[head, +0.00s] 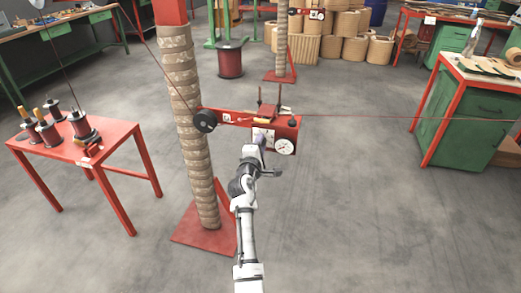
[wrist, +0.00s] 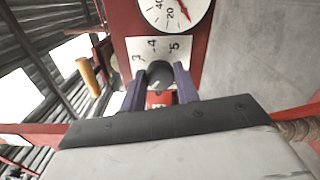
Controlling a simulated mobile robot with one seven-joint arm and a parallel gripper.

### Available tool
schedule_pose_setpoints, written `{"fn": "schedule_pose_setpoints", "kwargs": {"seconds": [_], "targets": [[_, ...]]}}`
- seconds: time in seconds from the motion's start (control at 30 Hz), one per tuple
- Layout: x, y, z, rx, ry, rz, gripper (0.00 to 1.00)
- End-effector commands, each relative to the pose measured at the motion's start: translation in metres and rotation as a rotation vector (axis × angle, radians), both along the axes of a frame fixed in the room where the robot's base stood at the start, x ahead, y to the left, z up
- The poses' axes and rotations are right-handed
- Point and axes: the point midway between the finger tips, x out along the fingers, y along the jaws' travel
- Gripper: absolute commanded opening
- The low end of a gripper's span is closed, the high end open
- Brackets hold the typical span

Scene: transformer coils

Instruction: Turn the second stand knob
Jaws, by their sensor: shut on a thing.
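The red stand unit (head: 288,122) is fixed by the wrapped column in the head view. It carries a white dial gauge (head: 284,146), which also shows at the top of the wrist view (wrist: 176,10). A dark round knob (wrist: 159,75) sits in front of a white number plate (wrist: 146,48) marked 3, 4 and 5. My gripper (wrist: 159,84) has its two purple fingers on either side of the knob and is shut on it. In the head view my gripper (head: 261,139) reaches the front of the unit and hides the knob.
The wrapped column (head: 185,110) stands close left of my arm. A red table (head: 112,140) with several spools is at the left. A green cabinet (head: 465,130) is at the right. A thin red wire (head: 360,115) runs right from the unit. The floor at front right is clear.

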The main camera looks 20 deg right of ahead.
Motion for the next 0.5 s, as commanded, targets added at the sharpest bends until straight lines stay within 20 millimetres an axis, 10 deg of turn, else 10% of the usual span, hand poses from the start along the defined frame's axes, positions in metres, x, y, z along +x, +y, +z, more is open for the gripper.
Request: {"fn": "schedule_pose_setpoints", "kwargs": {"seconds": [0.5], "targets": [[0.0002, 0.0004, -0.0044, 0.406, -0.276, 0.0, 0.08]]}}
